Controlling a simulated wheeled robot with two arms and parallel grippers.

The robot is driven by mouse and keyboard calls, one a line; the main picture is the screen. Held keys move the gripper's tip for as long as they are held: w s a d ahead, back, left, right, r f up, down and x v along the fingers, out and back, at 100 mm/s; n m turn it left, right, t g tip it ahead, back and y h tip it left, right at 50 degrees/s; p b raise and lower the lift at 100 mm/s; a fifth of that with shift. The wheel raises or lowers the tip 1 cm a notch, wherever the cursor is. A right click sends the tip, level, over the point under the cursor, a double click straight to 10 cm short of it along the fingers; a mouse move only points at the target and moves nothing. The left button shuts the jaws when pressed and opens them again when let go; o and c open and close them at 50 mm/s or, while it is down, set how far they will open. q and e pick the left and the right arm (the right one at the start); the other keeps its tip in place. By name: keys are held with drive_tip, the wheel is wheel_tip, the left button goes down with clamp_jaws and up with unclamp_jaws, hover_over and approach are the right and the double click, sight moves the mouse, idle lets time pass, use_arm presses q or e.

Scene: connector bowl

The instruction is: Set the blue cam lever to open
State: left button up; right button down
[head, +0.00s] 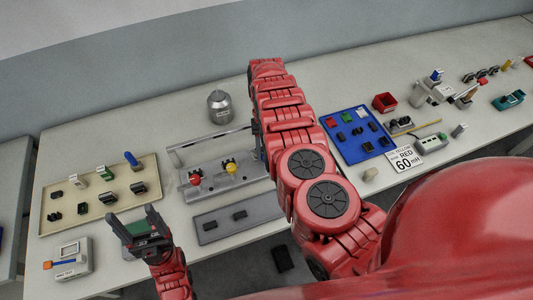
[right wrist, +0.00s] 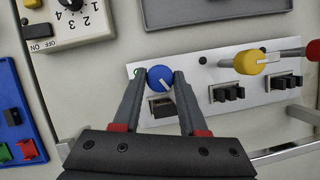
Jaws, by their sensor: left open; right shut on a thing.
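The blue cam lever (right wrist: 160,78) shows in the right wrist view as a round blue knob with a pale mark, on a pale plate (right wrist: 205,113). My right gripper (right wrist: 161,77) has its two fingertips at either side of the knob and is shut on it. A black block (right wrist: 162,106) sits on the plate just below the knob, partly between the fingers. In the head view my right arm hides the blue lever and most of that gripper. My left gripper (head: 133,219) is open and empty at the lower left in the head view.
A yellow lever (head: 231,167) and a red lever (head: 195,178) stand on the same fixture. A cream tray (head: 78,222) lies left, a blue tray (head: 350,153) right, and a grey tray (head: 236,229) in front. A grey weight-like object (head: 219,107) stands behind.

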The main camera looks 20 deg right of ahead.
drive_tip(key=n+h, duration=0.1)
drive_tip(key=n, duration=0.1)
drive_tip(key=shift+a+n, duration=0.1)
drive_tip(key=shift+n, duration=0.3)
drive_tip(key=shift+w+n+h+b, duration=0.1)
drive_tip(key=shift+n+h+b, duration=0.4)
drive_tip(key=shift+n, duration=0.4)
drive_tip(key=shift+n+b, duration=0.3)
drive_tip(key=shift+n, duration=0.2)
drive_tip(key=n+h+b, duration=0.1)
drive_tip(key=n+b, duration=0.1)
drive_tip(key=n, duration=0.1)
drive_tip(key=shift+a+t+b, duration=0.1)
drive_tip(key=shift+t+b, duration=0.2)
drive_tip(key=shift+b, duration=0.1)
drive_tip(key=shift+f+n+h, duration=0.1)
drive_tip(key=shift+n+h, duration=0.3)
drive_tip(key=shift+n, duration=0.1)
drive_tip(key=shift+a+n+t+b, duration=0.1)
drive_tip(key=shift+n+t+b, duration=0.2)
drive_tip(key=shift+n+b, duration=0.8)
drive_tip(key=shift+r, duration=0.2)
drive_tip(key=shift+c, duration=2.2)
unclamp_jaws()
